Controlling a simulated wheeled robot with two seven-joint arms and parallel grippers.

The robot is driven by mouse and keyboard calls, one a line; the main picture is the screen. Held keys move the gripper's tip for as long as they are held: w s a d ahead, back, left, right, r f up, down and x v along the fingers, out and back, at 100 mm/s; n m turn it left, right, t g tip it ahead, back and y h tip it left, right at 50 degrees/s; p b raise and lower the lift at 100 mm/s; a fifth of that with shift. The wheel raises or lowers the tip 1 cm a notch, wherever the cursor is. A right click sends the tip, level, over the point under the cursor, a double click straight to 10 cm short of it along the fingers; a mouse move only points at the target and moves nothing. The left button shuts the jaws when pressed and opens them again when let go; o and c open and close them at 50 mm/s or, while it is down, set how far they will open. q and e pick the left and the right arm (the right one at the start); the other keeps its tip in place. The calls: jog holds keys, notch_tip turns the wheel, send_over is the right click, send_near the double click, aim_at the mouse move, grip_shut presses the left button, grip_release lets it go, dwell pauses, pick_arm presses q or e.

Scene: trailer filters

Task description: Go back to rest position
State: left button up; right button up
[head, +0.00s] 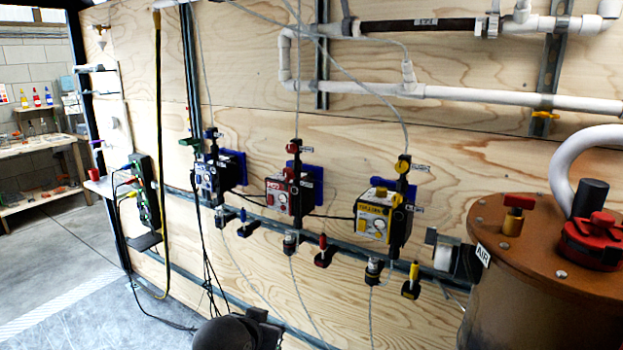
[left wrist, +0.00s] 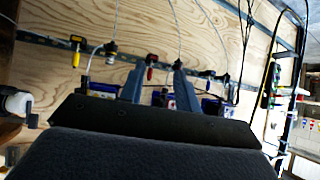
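My left gripper (left wrist: 159,66) shows in the left wrist view, with its two fingers apart and nothing between them. It faces the plywood wall (left wrist: 90,25), where small valves hang from a metal rail. In the head view a dark rounded part at the bottom edge seems to be my left arm; the fingers cannot be made out there. My right gripper is in neither view. Three filter pump units stand along the wall rail in the head view: a blue one (head: 205,177), a red one (head: 278,195) and a yellow one (head: 373,222).
A brown tank (head: 525,250) with a red-handled valve stands at the right. White pipes (head: 480,95) run along the upper wall. Thin tubes and black cables hang across the wall. A shelf (head: 35,145) stands at the far left, with open grey floor (head: 55,270) in front.

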pick_arm(q)
jog(key=s+a+f+n+g, duration=0.1)
jog(key=s+a+f+g, duration=0.1)
jog(key=s+f, duration=0.5)
jog(key=s+a+f+g, duration=0.2)
jog(key=s+f, duration=0.2)
jog(key=f, duration=0.6)
jog(key=s+f+g, duration=0.2)
jog(key=s+f, duration=0.4)
jog(key=s, duration=0.3)
jog(key=s+f+g+y, duration=0.1)
jog(key=s+f+g, duration=0.1)
jog(key=s+f, duration=0.4)
jog(key=s, duration=0.4)
jog(key=shift+s+a+f+p, duration=0.2)
jog(key=shift+a+p, duration=0.2)
